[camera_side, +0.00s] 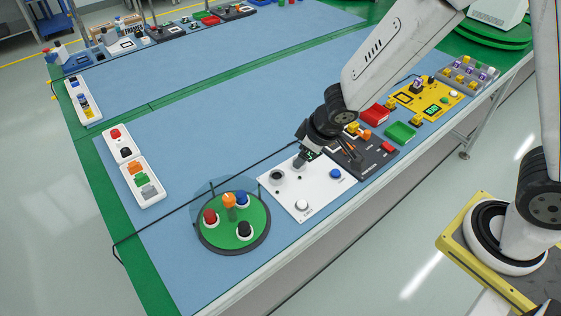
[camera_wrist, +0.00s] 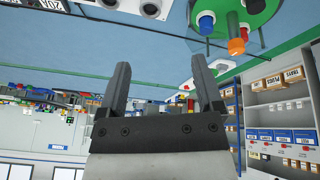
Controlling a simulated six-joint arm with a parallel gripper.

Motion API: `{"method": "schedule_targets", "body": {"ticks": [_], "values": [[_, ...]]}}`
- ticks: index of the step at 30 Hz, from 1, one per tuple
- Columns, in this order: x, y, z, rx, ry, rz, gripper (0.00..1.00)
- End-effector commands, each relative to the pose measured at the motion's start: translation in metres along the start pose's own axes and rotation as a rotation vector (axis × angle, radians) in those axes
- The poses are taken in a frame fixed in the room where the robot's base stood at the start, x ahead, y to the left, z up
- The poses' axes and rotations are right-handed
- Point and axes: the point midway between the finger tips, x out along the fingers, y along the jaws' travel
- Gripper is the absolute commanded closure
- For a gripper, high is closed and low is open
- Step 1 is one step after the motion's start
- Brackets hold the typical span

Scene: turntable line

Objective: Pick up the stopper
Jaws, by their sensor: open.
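A green turntable (camera_side: 228,241) with a dark rim lies near the front edge of the blue table. It carries a red piece (camera_side: 210,217), a blue piece (camera_side: 242,199), a black piece (camera_side: 244,230) and an upright orange-topped piece (camera_side: 229,200). I cannot tell which piece is the stopper. My gripper (camera_side: 302,162) is over the white panel (camera_side: 318,187), to the right of and behind the turntable. In the wrist view my gripper (camera_wrist: 160,62) has its fingers wide apart with nothing between them. The turntable (camera_wrist: 265,12) shows at the top right there, with the orange piece (camera_wrist: 236,46).
The white panel has a blue button (camera_side: 335,173) and a white knob (camera_side: 302,206). A dark panel (camera_side: 372,160), a green tray (camera_side: 399,132) and a yellow panel (camera_side: 428,100) stand right of my gripper. White trays (camera_side: 148,195) lie left. Blue table is clear behind the turntable.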

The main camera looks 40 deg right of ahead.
Motion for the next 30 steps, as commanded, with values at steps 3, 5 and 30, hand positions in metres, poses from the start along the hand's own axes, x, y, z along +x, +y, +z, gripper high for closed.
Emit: {"method": "schedule_targets", "body": {"ticks": [3,5,30], "values": [[0.021,-0.027,-0.013,-0.077,0.023,-0.043,0.15],[0.03,-0.041,-0.018,-0.114,0.034,-0.068,0.15],[0.088,-0.143,-0.022,-0.345,0.038,-0.269,0.15]]}}
